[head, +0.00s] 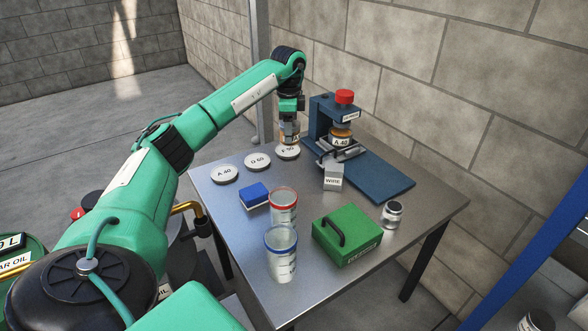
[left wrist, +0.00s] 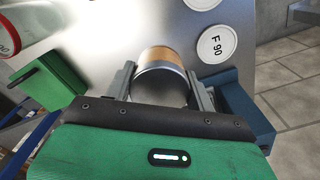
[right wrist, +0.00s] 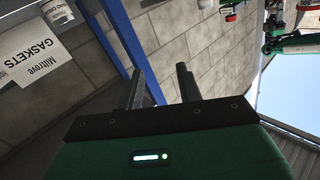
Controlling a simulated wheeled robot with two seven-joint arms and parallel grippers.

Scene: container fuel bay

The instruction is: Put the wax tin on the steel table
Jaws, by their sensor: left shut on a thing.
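The steel table (head: 228,203) stands against the block wall. My left gripper (head: 289,139) is over its far side, near the white F 90 disc. In the left wrist view its fingers (left wrist: 160,72) are shut on a round metal tin (left wrist: 158,58) with an orange-brown band. No wording on the held tin is readable, so I cannot tell whether it is the wax tin. Whether its base touches the disc is unclear. A small silver jar with a dark lid (head: 392,214) stands at the table's right. My right gripper (right wrist: 160,76) is open and empty, away from the table.
A blue press (head: 323,115) holds an A 40 tin (head: 341,138). White discs (head: 224,174), a WIRE box (head: 333,177), a blue block (head: 255,194), two clear jars (head: 281,255) and a green case (head: 347,236) occupy the table. Bare steel shows mid-table.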

